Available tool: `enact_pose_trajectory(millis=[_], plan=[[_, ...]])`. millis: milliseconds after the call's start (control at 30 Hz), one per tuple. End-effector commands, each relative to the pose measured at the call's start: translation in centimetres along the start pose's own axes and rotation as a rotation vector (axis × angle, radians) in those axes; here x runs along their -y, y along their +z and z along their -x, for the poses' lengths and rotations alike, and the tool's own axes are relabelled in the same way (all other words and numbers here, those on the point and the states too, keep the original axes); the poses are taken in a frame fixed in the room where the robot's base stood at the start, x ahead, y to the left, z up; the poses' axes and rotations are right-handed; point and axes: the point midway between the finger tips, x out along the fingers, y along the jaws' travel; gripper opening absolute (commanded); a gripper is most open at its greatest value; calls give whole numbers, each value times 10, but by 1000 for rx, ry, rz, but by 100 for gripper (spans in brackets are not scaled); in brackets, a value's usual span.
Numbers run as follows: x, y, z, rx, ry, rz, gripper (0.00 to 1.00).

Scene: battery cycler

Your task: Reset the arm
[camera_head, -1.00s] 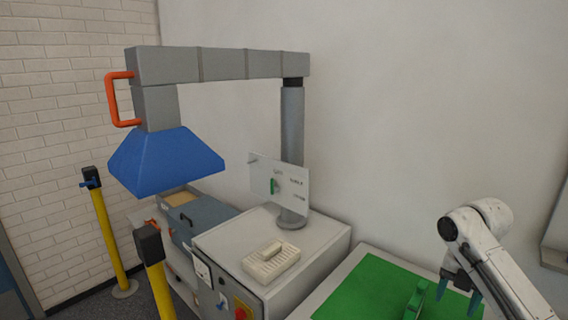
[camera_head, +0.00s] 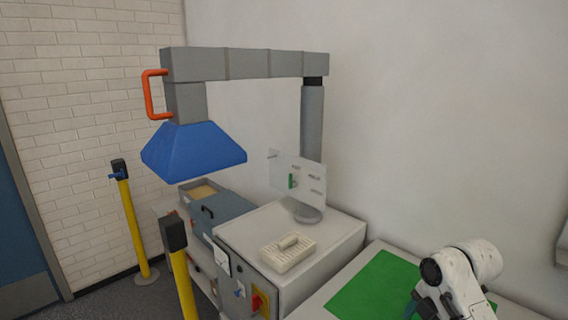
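My white arm is at the lower right of the head view, over the right side of the green mat (camera_head: 362,290). My gripper (camera_head: 412,304) hangs at the arm's end near the bottom edge. One dark teal finger shows; the rest is hidden by the arm or cut off by the frame. I cannot tell whether it is open or holds anything.
A grey cabinet (camera_head: 262,247) stands left of the mat, with a cream slotted tray (camera_head: 287,255) and an upright panel (camera_head: 300,181) on top. A blue hood (camera_head: 193,151) hangs from a grey overhead arm (camera_head: 245,64). Yellow posts (camera_head: 132,228) stand at left.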

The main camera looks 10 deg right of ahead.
Motion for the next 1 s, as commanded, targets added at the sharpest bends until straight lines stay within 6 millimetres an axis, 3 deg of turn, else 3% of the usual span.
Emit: enact_pose_trajectory(millis=[33,233,433,600,933,1000], plan=[[0,-20,-10,-19,24,-56,60],[15,-91,-42,-94,126,-443,60],[66,-138,-62,-143,181,-915,60],[125,-154,-67,-138,217,-1296,60],[221,-142,-44,-64,336,-1800,60],[246,-141,-71,-14,281,-1830,60]])
